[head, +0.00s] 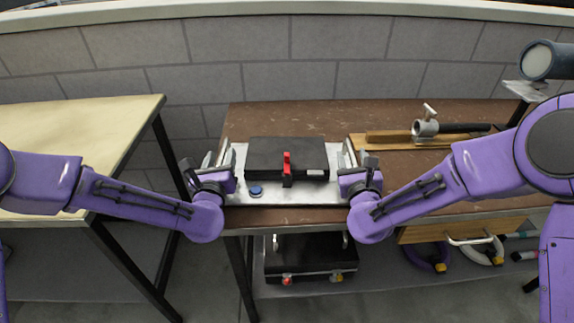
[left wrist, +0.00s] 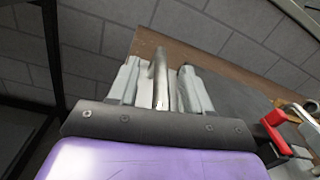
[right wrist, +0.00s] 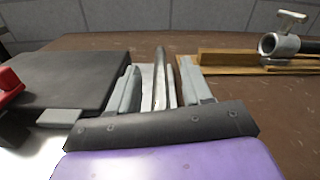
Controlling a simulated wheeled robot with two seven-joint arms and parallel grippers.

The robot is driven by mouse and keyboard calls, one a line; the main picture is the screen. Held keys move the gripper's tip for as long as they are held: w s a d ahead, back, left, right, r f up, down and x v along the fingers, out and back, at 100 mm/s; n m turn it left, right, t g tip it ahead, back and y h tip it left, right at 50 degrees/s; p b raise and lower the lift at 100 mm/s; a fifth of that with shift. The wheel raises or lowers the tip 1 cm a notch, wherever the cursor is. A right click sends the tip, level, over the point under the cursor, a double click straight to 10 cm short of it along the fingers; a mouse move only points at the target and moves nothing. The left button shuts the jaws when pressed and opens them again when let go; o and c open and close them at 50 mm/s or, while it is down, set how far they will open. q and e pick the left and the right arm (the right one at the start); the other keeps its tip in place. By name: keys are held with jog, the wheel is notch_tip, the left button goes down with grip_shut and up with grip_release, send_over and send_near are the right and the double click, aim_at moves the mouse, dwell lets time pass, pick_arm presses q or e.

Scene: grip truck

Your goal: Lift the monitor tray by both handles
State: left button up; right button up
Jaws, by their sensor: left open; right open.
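The monitor tray (head: 300,190) is a light metal tray on the brown table, with a black monitor (head: 270,155) lying on it. A red clamp (head: 287,165) and a blue round knob (head: 255,190) sit at the tray's front. My left gripper (head: 207,162) is open at the tray's left end; in the left wrist view the metal left handle (left wrist: 160,78) stands between its fingers. My right gripper (head: 350,160) is open at the right end; in the right wrist view the right handle (right wrist: 160,80) stands between its fingers. Whether the fingers touch the handles cannot be told.
A wooden board (head: 385,139) with a metal clamp (head: 425,125) lies right of the tray on the brown table (head: 270,117). A pale table (head: 70,125) stands at left, across a gap. A black case (head: 310,258) and cable loops (head: 425,257) are below.

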pick_arm(q)
grip_shut()
pick_arm(e)
grip_shut()
pick_arm(q)
jog(key=shift+w+r, duration=0.1)
jog(key=shift+r, duration=0.05)
pick_arm(e)
jog(key=shift+r, duration=0.1)
dwell(1.0)
